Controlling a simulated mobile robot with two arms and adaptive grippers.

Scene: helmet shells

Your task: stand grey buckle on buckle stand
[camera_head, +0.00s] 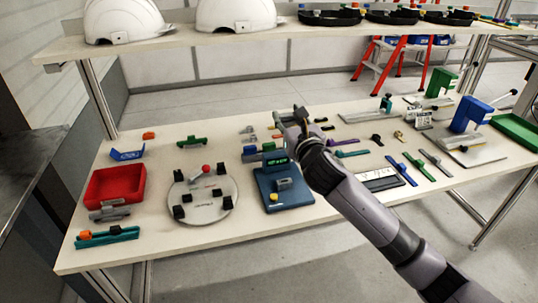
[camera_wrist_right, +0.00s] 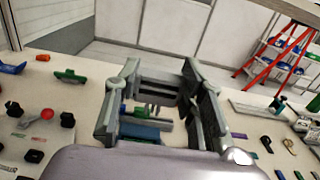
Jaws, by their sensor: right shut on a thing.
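My right gripper (camera_head: 302,122) reaches over the middle of the table in the head view. In the right wrist view its fingers (camera_wrist_right: 160,95) stand apart with a dark grey piece (camera_wrist_right: 157,88) spanning between them, which looks like the grey buckle; its outline is partly hidden by the fingers. A low group of blue, green and grey parts (camera_head: 250,151) lies left of the gripper and may be the buckle stand; I cannot tell for sure. Blue and green parts (camera_wrist_right: 140,130) also show beyond the fingers in the wrist view. My left gripper is not in view.
A blue scale-like device (camera_head: 268,200) and a round grey plate with black blocks (camera_head: 222,205) stand at front. A red tray (camera_head: 115,187) is at left, a blue clamp (camera_head: 470,114) at right. White helmet shells (camera_head: 125,18) sit on the upper shelf.

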